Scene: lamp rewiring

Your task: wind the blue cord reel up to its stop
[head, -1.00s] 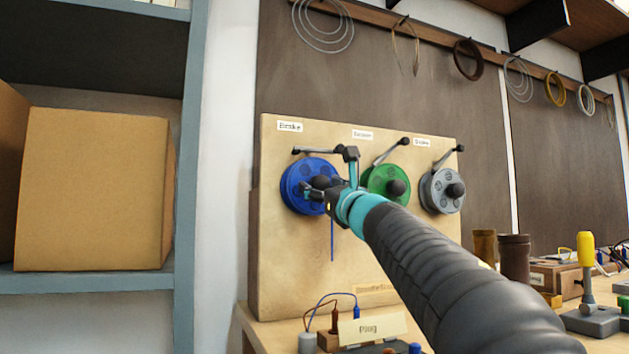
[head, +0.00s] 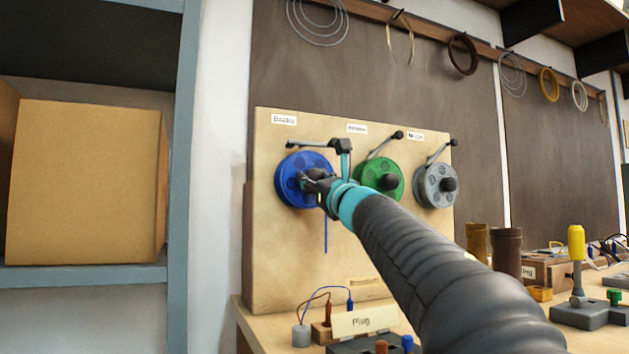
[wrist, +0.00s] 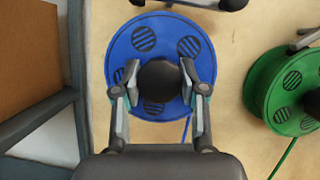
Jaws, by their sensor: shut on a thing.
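The blue cord reel (head: 291,179) is mounted on the upright wooden board, leftmost of three reels. My gripper (head: 318,181) is at the reel's face in the head view. In the wrist view the blue reel (wrist: 186,27) fills the middle, and my gripper (wrist: 158,85) has its two fingers on either side of the reel's dark round knob (wrist: 160,72), shut on it. A blue cord (head: 326,236) hangs straight down from the reel. Part of the reel's right side is hidden behind my gripper in the head view.
A green reel (head: 366,172) and a grey reel (head: 432,177) sit to the right on the board (head: 275,265), each with a lever above. A cardboard box (head: 88,180) stands on the left shelf.

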